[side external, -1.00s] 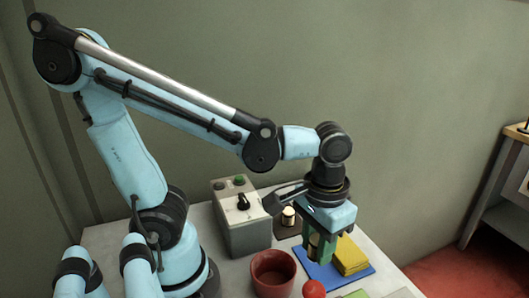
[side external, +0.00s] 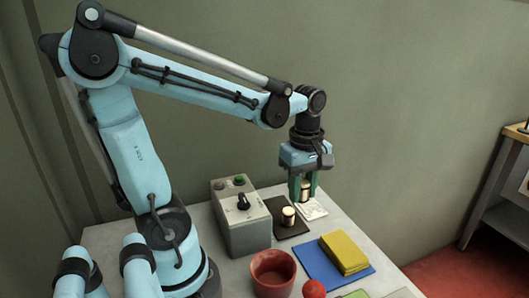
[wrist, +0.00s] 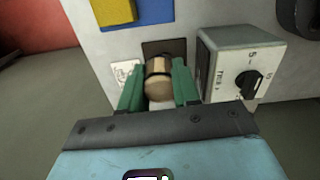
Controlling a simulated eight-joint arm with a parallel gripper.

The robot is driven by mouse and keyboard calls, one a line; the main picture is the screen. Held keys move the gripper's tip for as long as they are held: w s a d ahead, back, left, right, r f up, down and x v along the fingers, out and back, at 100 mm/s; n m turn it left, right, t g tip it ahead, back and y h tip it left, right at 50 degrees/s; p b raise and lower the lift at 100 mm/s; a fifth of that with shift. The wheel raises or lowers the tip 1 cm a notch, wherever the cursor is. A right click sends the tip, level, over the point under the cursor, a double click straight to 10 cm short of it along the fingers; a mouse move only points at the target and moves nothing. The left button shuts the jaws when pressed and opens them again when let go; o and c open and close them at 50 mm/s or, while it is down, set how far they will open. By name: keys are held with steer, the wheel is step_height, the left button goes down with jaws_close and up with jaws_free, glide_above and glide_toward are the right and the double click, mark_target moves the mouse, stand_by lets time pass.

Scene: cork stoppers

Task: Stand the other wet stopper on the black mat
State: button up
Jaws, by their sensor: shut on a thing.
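My gripper (side external: 305,194) is shut on a stopper (wrist: 158,86), a pale tan cylinder with a dark band, between its green fingers. In the side view it hangs over or just at the white patterned square (side external: 314,211); I cannot tell whether it touches. Another pale, dark-banded stopper (side external: 289,217) stands upright on the black mat (side external: 288,231), left of my gripper. In the wrist view the black mat (wrist: 178,47) lies beyond the fingers, and the white square (wrist: 123,70) is to their left. The standing stopper cannot be made out separately there.
A grey control box (side external: 246,230) with a black knob stands left of the black mat. The table edge is close behind the white square.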

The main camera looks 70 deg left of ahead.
steer(key=shift+a+n, duration=0.5)
steer(key=shift+a, duration=0.05)
glide_above(275, 205)
steer(key=f, duration=0.7)
steer(key=shift+d, duration=0.2)
steer(key=shift+a+f, duration=0.1)
steer(key=shift+f, duration=1.95)
steer(key=o, duration=1)
steer(key=shift+f, duration=0.1)
